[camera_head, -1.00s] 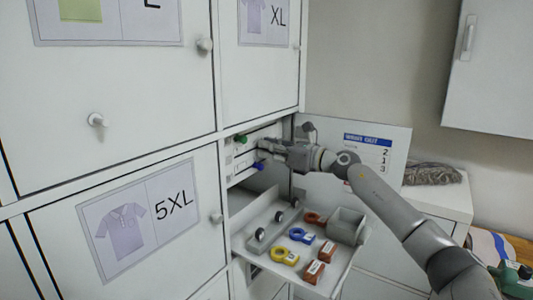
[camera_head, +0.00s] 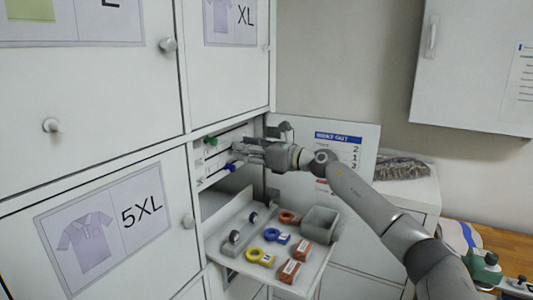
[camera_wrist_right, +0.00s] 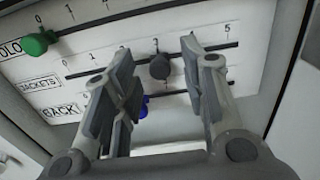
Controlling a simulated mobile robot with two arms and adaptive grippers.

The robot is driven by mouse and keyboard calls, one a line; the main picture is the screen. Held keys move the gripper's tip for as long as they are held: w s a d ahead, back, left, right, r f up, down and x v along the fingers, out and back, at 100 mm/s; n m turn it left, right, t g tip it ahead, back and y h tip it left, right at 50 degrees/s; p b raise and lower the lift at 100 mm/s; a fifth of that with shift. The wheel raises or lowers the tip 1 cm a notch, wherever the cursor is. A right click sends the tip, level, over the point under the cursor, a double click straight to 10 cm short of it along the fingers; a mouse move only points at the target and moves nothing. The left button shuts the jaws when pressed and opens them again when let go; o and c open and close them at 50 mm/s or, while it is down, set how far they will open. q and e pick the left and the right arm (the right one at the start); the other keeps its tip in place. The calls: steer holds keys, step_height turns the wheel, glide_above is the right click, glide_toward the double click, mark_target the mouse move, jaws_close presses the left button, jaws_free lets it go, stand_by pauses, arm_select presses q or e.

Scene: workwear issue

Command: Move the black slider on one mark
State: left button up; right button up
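The slider board shows in the right wrist view with several labelled rows and number marks. The black slider knob (camera_wrist_right: 159,66) sits on the middle row, near the marks 2 and 3; its exact mark I cannot tell. The green knob (camera_wrist_right: 38,43) is at the far left of the upper row. The blue knob (camera_wrist_right: 143,106) is low, partly hidden behind a finger. My right gripper (camera_wrist_right: 156,58) is open, its fingers on either side of the black knob, with gaps visible. In the head view my right gripper (camera_head: 243,148) reaches to the board and hides the black knob. My left gripper is not in view.
Closed locker doors (camera_head: 105,235) stand to the left. A notice panel (camera_head: 352,150) stands behind my right arm.

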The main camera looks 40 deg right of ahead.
steer(key=v, duration=1)
steer(key=shift+s+d, duration=0.25)
steer(key=shift+s, duration=0.05)
steer(key=shift+f, duration=0.1)
stand_by(0.6)
